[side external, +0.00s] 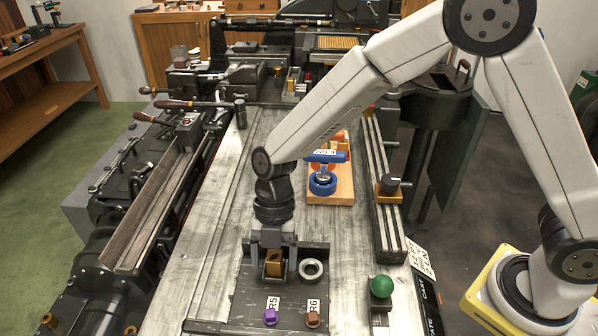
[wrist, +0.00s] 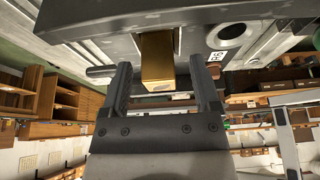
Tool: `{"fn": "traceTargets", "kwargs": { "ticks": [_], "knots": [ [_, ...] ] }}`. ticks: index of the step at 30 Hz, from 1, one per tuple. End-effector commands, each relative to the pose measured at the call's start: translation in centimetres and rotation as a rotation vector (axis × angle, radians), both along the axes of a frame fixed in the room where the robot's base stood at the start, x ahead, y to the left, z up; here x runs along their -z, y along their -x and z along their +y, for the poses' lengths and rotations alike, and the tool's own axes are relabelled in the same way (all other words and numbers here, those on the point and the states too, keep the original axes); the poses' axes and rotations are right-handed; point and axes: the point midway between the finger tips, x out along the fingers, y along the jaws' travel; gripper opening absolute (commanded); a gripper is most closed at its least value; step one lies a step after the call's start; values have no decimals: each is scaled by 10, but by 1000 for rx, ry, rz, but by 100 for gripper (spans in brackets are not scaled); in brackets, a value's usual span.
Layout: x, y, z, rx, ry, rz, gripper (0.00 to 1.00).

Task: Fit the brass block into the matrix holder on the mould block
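The brass block (side external: 273,264) stands in the dark tray (side external: 245,305) at the front, near the R5 label. It also shows in the wrist view (wrist: 157,62), between and beyond the fingertips. My gripper (side external: 273,270) is over it with one finger on each side. In the wrist view my gripper (wrist: 161,68) is open, with a gap visible between the block and each finger. The block's lower end is hidden in the side view. I cannot tell for sure which part is the mould block or its matrix holder.
A metal ring (side external: 311,269) lies right of the block. A purple knob (side external: 271,316) and a brown knob (side external: 313,319) stand in front. A green ball knob (side external: 381,286) is at right. Behind are a wooden board (side external: 341,193) with a blue clamp (side external: 322,184) and a long rail (side external: 383,215).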

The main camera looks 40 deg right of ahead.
Motion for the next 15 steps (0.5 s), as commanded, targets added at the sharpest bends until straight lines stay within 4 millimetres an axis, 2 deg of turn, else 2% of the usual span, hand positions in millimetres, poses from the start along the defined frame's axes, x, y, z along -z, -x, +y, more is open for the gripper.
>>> {"fn": "traceTargets", "kwargs": {
  "ticks": [10, 15],
  "knots": [
    [-2, -1, -1, 0, -1, -1, 79],
    [-13, -4, -4, 2, -2, -2, 79]
  ]
}}
